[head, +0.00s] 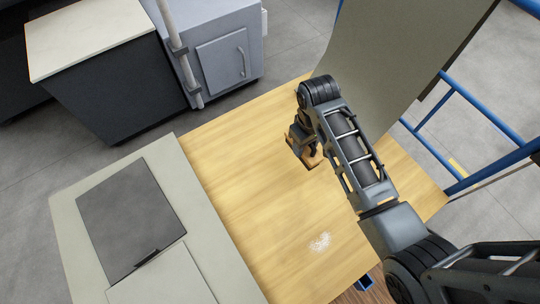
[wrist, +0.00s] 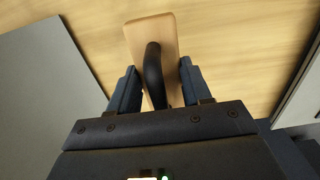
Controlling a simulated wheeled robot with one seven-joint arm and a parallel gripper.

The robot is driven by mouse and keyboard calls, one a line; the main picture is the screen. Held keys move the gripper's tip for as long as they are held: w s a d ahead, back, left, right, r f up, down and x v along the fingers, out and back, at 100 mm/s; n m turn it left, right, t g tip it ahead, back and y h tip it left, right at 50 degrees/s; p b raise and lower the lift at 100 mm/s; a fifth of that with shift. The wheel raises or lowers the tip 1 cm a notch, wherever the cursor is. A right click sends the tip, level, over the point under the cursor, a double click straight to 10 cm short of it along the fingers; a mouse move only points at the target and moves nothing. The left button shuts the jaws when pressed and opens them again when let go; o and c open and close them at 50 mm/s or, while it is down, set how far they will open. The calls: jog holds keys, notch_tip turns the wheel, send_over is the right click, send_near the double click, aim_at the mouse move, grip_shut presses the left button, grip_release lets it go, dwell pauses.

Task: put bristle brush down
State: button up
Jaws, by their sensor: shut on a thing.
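The bristle brush (wrist: 136,41) has a flat pale wooden block with a black curved handle (wrist: 153,72). In the wrist view my gripper (wrist: 157,85) has its two fingers on either side of the brush and is shut on it. In the head view the brush (head: 312,160) shows partly under my gripper (head: 303,146), over the far part of the wooden table (head: 230,170). My arm hides part of it. I cannot tell whether the brush touches the table top. Its bristles are hidden.
A white powdery patch (head: 320,242) lies on the table nearer to me. A pale panel with a dark grey plate (head: 130,215) borders the table on the left. A grey curved sheet (head: 395,50) rises at the back right, beside blue rails (head: 480,105). The table's middle is clear.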

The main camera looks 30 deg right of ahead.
jog(key=shift+w+a+f+b, duration=0.7)
jog(key=shift+w+a+f, duration=0.15)
jog(key=shift+a+f, duration=0.65)
jog(key=shift+w+a+f+b, duration=0.8)
jog(key=shift+a+f, duration=0.4)
jog(key=shift+f, duration=0.55)
jog(key=shift+w+a+f+b, duration=0.65)
jog(key=shift+w+a+f, duration=0.2)
jog(key=shift+a+f, duration=0.65)
jog(key=shift+d+f, duration=0.15)
jog(key=shift+f, duration=0.15)
jog(key=o, duration=1.2)
notch_tip(320, 180, up, 12)
jog(key=p, duration=0.4)
jog(key=shift+r, duration=0.2)
jog(key=shift+s+f, duration=0.1)
